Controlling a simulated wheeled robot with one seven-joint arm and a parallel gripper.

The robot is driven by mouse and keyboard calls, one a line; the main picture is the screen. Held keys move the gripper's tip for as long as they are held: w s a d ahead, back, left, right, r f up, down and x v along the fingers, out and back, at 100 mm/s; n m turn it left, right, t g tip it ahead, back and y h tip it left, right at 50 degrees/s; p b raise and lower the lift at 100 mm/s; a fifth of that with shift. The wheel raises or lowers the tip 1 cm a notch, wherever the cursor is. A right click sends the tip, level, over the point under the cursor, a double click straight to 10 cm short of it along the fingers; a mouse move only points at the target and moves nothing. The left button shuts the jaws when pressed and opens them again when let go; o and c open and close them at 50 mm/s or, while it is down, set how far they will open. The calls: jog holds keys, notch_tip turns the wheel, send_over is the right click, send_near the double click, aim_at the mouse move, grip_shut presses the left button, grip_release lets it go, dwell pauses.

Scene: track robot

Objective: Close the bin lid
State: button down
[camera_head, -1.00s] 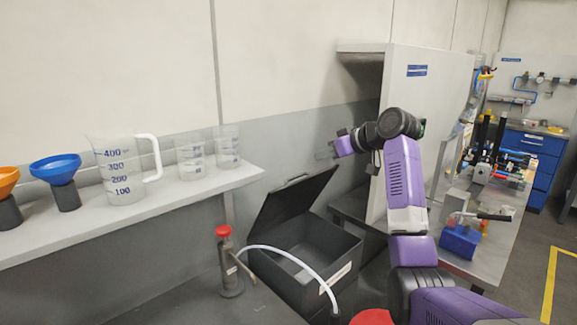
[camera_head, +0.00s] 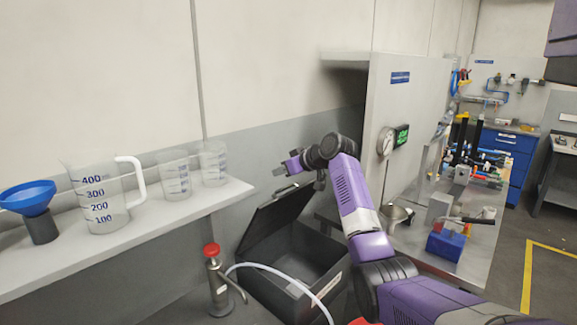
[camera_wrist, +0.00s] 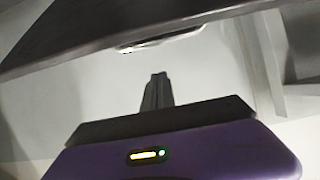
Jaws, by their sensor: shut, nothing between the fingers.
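The dark grey bin (camera_head: 262,292) stands on the floor below the shelf, and its lid (camera_head: 270,219) is raised, tilted back toward the wall. A small handle shows on the lid's upper edge. My gripper (camera_head: 280,171) is just above and close to that edge; I cannot tell whether it touches. In the wrist view, my gripper's fingers (camera_wrist: 157,88) are together and empty. A dark slab, apparently the lid (camera_wrist: 90,40), crosses the top of that view beyond the fingertips, with a pale handle-like strip on its edge.
A shelf (camera_head: 120,242) at left holds a measuring jug (camera_head: 100,195), two clear beakers and a blue funnel. A panel (camera_head: 405,120) and cluttered workbench (camera_head: 410,240) are at right.

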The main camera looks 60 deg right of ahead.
aim_at(288, 187)
jog(key=shift+s+a+f+p, duration=0.2)
jog(key=shift+s+f+p, duration=0.1)
jog(key=shift+s+f, duration=0.4)
jog(key=shift+s+a+f+p, duration=0.15)
jog(key=shift+s+f+p, duration=0.25)
jog(key=shift+s, duration=0.45)
jog(key=shift+f, duration=0.15)
jog(key=shift+s+f+b, duration=0.1)
jog(key=shift+b, duration=0.2)
